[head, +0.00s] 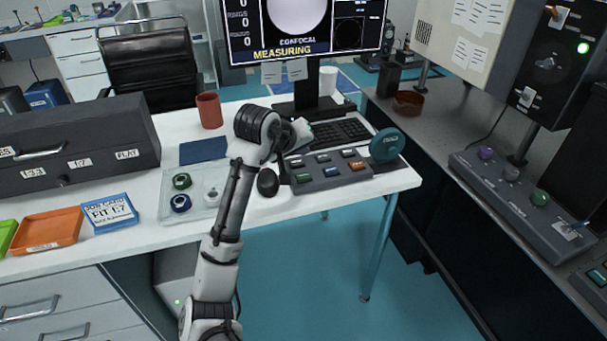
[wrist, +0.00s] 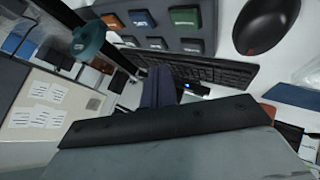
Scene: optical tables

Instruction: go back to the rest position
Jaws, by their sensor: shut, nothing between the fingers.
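My arm reaches up from the bottom of the head view over the white desk (head: 130,240). My gripper (head: 301,135) is at its far end, above the desk between the button panel (head: 330,172) and the keyboard (head: 343,132). The gripper is partly hidden behind my wrist. In the wrist view my gripper's dark fingers (wrist: 160,86) are together and hold nothing. The button panel's coloured keys show at the top of that view, with the keyboard below them.
A black mouse (head: 267,183) lies close beside my wrist. A teal round object (head: 387,145) stands at the panel's right end. A monitor (head: 305,35) rises behind, and a red-brown mug (head: 209,110) stands left of it. Open floor (head: 310,270) lies in front of the desk.

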